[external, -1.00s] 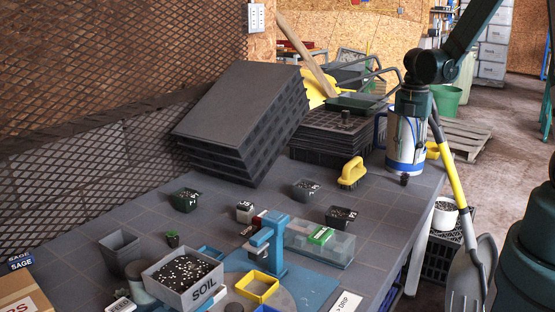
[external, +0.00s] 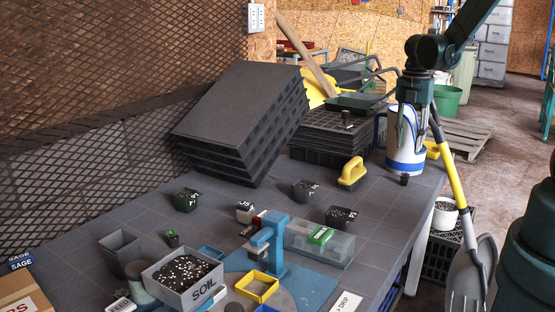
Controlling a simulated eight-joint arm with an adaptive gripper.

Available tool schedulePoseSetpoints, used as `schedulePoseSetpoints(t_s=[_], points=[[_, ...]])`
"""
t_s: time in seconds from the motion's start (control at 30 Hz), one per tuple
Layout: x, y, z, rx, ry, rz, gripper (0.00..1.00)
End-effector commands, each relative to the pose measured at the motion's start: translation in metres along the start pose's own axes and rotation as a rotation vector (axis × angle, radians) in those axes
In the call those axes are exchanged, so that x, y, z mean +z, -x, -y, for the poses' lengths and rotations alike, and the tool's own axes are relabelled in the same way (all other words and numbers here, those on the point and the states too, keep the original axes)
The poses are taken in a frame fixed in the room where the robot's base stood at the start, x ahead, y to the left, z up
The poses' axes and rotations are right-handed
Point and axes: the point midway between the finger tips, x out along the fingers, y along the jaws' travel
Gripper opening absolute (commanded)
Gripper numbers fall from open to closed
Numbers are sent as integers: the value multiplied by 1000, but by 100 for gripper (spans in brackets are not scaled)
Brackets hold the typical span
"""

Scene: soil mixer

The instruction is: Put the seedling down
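My gripper (external: 413,150) hangs pointing down at the right end of the bench, in front of a white and blue mug-like container. Its two fingers look spread apart, with nothing visible held between them.
The white and blue container (external: 405,163) is just behind my gripper. Black pots, a soil box (external: 203,293) and a blue press (external: 270,242) occupy the front. A yellow-shafted shovel (external: 452,180) leans at the bench's right edge.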

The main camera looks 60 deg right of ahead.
Motion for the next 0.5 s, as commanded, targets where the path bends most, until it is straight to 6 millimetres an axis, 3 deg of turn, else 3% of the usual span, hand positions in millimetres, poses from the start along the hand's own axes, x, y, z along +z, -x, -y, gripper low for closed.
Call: schedulePoseSetpoints(t_s=[0.5], points=[[-8,7,-3,10,-29,8,30]])
